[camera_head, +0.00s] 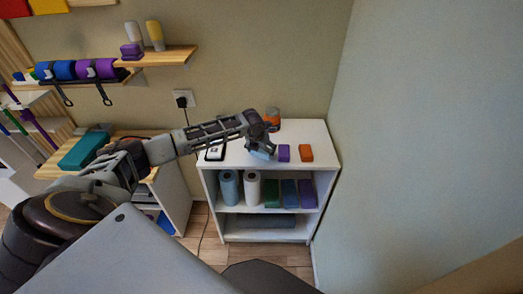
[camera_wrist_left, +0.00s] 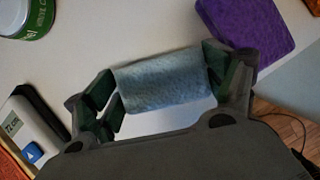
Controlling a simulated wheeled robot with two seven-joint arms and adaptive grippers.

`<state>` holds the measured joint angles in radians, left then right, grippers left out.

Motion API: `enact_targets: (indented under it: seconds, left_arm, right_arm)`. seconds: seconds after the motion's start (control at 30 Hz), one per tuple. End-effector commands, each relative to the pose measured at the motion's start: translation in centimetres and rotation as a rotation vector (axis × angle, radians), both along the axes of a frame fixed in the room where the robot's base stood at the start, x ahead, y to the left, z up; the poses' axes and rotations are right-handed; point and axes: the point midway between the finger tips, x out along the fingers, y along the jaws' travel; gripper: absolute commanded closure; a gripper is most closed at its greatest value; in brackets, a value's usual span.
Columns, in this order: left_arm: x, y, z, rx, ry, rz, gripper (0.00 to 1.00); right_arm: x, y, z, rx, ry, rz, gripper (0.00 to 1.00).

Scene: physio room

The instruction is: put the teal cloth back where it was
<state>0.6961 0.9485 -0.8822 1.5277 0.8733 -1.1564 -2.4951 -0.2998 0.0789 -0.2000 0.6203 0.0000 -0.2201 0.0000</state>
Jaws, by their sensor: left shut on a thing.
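A folded cloth, pale blue-grey to teal in colour, is between the fingers of my left gripper (camera_head: 262,143). The cloth (camera_wrist_left: 163,84) spans the gap between both fingers in the left wrist view, and the gripper (camera_wrist_left: 165,76) is shut on it. In the head view the cloth (camera_head: 262,154) hangs just below the fingers, over the front part of the white shelf unit's top (camera_head: 240,160). I cannot tell whether it touches the top. My right gripper is not in view.
A purple block (camera_head: 284,153) is close right of the cloth, with an orange block (camera_head: 305,153) beyond. A can (camera_head: 273,115) stands behind the gripper. A white device (camera_head: 215,152) lies left. Rolls (camera_head: 228,188) and coloured blocks (camera_head: 289,193) fill the shelf below.

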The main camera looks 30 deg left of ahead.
Motion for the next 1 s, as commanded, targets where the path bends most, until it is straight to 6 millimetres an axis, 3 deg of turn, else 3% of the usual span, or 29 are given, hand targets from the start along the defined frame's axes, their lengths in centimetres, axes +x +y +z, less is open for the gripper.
enact_targets:
  seconds: [0.17, 0.2, 0.33, 0.77, 1.0]
  left_arm:
    - [0.0, 0.0, -0.2, 0.000, 0.000, 0.000, 0.38]
    - [0.0, 0.0, -0.3, 0.000, 0.000, 0.000, 0.15]
    - [0.0, 0.0, -0.2, 0.000, 0.000, 0.000, 0.00]
    - [0.0, 0.0, -0.1, 0.000, 0.000, 0.000, 0.00]
    - [-0.3, 0.0, 1.0, 0.001, -0.001, -0.001, 0.00]
  right_arm:
    - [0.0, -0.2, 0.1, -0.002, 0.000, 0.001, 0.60]
    - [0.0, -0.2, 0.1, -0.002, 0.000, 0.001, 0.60]
    - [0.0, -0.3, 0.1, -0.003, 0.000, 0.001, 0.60]
    - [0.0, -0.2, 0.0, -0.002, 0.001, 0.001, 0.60]
    - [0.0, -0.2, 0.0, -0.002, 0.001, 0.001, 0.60]
